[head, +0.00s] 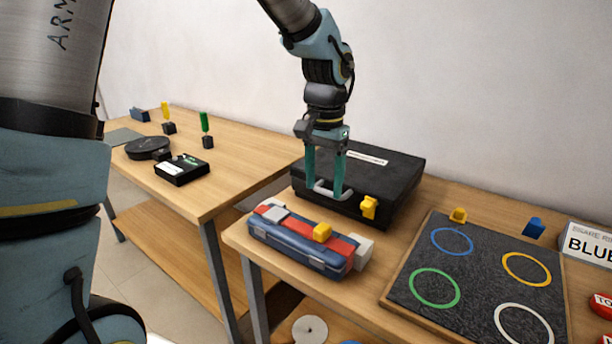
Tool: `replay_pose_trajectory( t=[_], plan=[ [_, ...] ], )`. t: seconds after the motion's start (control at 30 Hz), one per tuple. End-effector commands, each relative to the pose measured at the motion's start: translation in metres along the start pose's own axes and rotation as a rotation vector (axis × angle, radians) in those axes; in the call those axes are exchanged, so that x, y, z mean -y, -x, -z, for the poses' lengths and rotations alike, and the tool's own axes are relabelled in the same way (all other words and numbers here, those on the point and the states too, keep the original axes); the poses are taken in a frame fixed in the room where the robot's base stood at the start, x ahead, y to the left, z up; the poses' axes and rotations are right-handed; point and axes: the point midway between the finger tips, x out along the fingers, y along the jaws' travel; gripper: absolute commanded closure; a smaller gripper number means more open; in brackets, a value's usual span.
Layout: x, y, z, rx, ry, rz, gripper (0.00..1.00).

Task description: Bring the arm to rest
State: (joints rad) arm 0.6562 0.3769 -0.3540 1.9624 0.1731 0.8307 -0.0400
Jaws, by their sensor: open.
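My gripper (325,195) hangs straight down from the arm at the front of a black case (393,180). Its two teal fingers are spread apart. A light grey handle (328,190) on the case's front shows between and around the fingertips. I cannot tell whether the fingers touch it. My arm comes down from the top of the view, and a large link of it fills the left side.
A blue and red toolbox (300,245) stands just in front of the case. A dark board (480,272) with coloured rings lies to the right. A yellow piece (369,207) is at the case's front. Another table (240,160) stands at the left.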

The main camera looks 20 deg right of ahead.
Motion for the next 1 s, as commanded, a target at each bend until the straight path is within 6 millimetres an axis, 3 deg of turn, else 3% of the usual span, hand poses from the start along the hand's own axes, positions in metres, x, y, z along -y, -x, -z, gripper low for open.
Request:
replay_pose_trajectory(
  t=[0.2,0.27,0.33,0.47,0.5,0.63,0.8,0.9,1.0],
  plan=[
    [0.006,-0.001,-0.004,-0.001,0.015,0.002,0.32],
    [0.018,-0.001,-0.011,-0.005,0.047,0.004,0.32],
    [0.043,-0.003,-0.028,-0.01,0.115,0.009,0.32],
    [0.106,-0.008,-0.084,-0.032,0.317,0.023,0.32],
    [0.124,-0.01,-0.107,-0.041,0.389,0.028,0.32],
    [0.167,-0.016,-0.181,-0.073,0.624,0.041,0.32],
    [0.189,-0.023,-0.257,-0.111,0.862,0.057,0.32],
    [0.191,-0.025,-0.28,-0.124,0.937,0.062,0.32],
    [0.191,-0.026,-0.289,-0.13,0.966,0.064,0.32]
  ],
)
